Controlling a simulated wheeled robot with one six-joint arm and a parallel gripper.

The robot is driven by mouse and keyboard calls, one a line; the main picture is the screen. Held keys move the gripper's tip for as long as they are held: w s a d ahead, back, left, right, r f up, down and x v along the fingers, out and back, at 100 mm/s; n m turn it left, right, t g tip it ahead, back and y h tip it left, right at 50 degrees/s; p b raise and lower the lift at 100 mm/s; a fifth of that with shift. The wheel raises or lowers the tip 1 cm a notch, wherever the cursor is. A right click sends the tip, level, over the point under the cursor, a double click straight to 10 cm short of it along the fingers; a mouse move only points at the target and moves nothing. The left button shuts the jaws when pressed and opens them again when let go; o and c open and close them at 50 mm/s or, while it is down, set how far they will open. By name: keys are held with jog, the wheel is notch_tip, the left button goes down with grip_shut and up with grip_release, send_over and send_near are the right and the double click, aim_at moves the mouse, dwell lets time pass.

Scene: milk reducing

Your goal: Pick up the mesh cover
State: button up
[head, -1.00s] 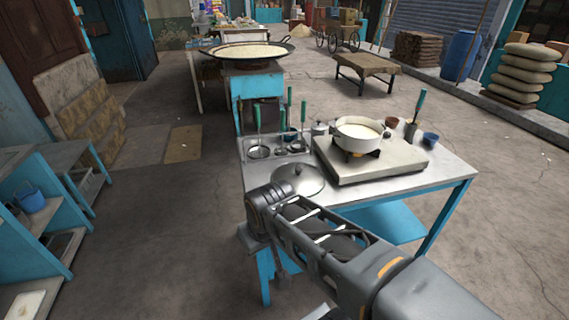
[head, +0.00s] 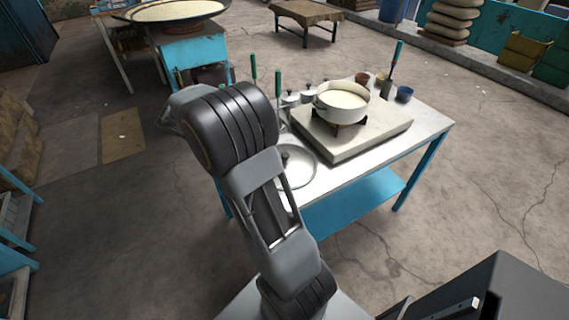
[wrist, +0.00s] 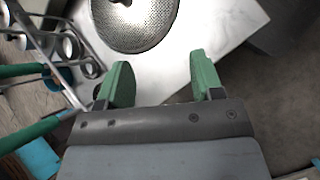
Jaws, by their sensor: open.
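The mesh cover (wrist: 133,27) is a round, finely perforated metal lid with a dark knob. It lies on the metal tabletop at the top of the wrist view, partly cut off by the frame edge. In the head view the cover (head: 303,168) lies at the near left of the table, partly hidden behind my arm. My gripper (wrist: 163,75) shows two green fingers spread apart with nothing between them. In the wrist picture the cover is above the fingers, mostly toward the left one, and apart from them. In the head view my arm hides the fingers.
A white pot of milk (head: 342,101) stands on a burner slab (head: 375,134) right of the cover. Green-handled tools (wrist: 30,128) and a rack with cups (wrist: 68,47) are at the wrist view's left. Bare tabletop (wrist: 225,20) lies right of the cover.

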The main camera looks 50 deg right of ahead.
jog(key=w+d+f+n+g+h, duration=0.3)
jog(key=w+d+f+g+h, duration=0.15)
jog(key=d+f, duration=0.3)
send_near(284, 154)
jog(key=shift+s+d+y+p, duration=0.35)
jog(key=shift+s+d, duration=0.65)
jog(key=shift+d, duration=0.15)
jog(key=shift+f+p+x, duration=0.15)
jog(key=shift+p+x, duration=0.15)
jog(key=shift+x, duration=1.2)
jog(key=shift+f+p+x, duration=0.1)
jog(key=shift+p+x, duration=0.2)
jog(key=shift+x, duration=1.2)
jog(key=shift+w+a, duration=0.1)
grip_shut()
